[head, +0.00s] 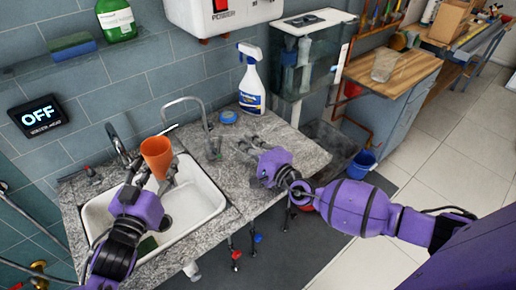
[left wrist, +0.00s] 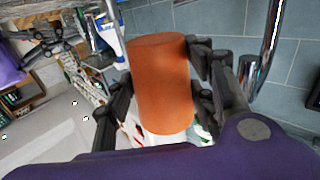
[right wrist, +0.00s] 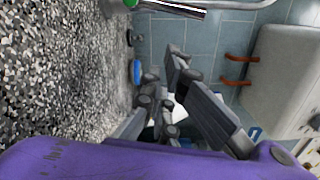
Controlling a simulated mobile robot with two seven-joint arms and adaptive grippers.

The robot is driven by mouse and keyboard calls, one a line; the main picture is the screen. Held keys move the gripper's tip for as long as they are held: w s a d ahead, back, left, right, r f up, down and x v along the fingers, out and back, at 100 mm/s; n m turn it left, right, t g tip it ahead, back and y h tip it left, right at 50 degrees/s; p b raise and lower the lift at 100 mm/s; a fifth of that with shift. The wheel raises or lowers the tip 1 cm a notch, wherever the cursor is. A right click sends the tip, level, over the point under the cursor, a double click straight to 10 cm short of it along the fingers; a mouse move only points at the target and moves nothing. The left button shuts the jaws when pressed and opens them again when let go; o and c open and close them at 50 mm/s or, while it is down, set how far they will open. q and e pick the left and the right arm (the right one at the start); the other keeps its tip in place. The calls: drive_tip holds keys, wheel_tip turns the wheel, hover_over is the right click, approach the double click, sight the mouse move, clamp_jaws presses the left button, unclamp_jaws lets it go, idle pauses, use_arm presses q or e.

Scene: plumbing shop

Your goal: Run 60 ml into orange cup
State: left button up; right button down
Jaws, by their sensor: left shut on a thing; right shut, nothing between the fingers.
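The orange cup (head: 157,156) is held above the sink (head: 190,206) by my left gripper (head: 141,180), which is shut on it. In the left wrist view the cup (left wrist: 162,83) sits between the fingers. My right gripper (head: 246,147) is shut and empty, low over the countertop right of the sink. It also shows in the right wrist view (right wrist: 172,75). A display (head: 40,116) on the wall reads OFF.
A spray bottle (head: 251,80) and a blue round item (head: 228,117) are at the back of the counter. A clear tank (head: 303,62) stands to the right. A wall shelf (head: 60,62) holds a sponge and a green bottle.

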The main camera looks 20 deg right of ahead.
use_arm(q)
drive_tip(key=shift+s, duration=0.1)
use_arm(e)
drive_tip(key=shift+s+a+r, duration=0.15)
drive_tip(key=shift+a, duration=0.3)
drive_tip(key=shift+s+a+r, duration=0.1)
drive_tip(key=shift+a, duration=0.6)
drive_tip(key=shift+a, duration=0.1)
drive_tip(key=shift+s+a+r, duration=0.2)
drive_tip(key=shift+a+r, duration=0.45)
drive_tip(key=shift+a, duration=0.1)
